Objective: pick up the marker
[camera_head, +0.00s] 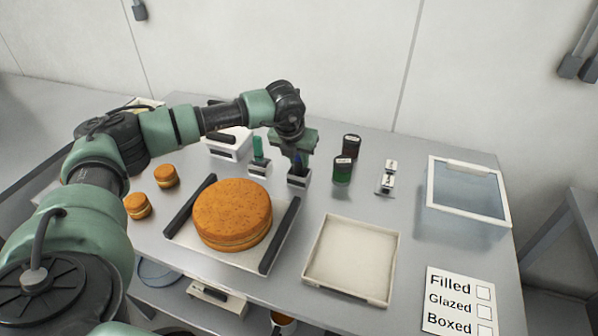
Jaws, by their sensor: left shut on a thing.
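My left gripper (299,166) points down and is shut on a dark blue marker (298,159). The marker is upright at a small dark holder with a pale label (299,180). The fingers cover much of the marker, and I cannot tell whether its lower end is still inside the holder. A green marker (257,147) stands upright in a similar holder (259,169) to the left. My right gripper is not in view.
A large brown round cake (232,212) sits between black rails in front. Two small rounds (165,175) lie left. Dark jars (342,172) stand right of the gripper. A pale tray (376,295), a clear-topped box (468,188) and a checklist card (458,292) lie to the right.

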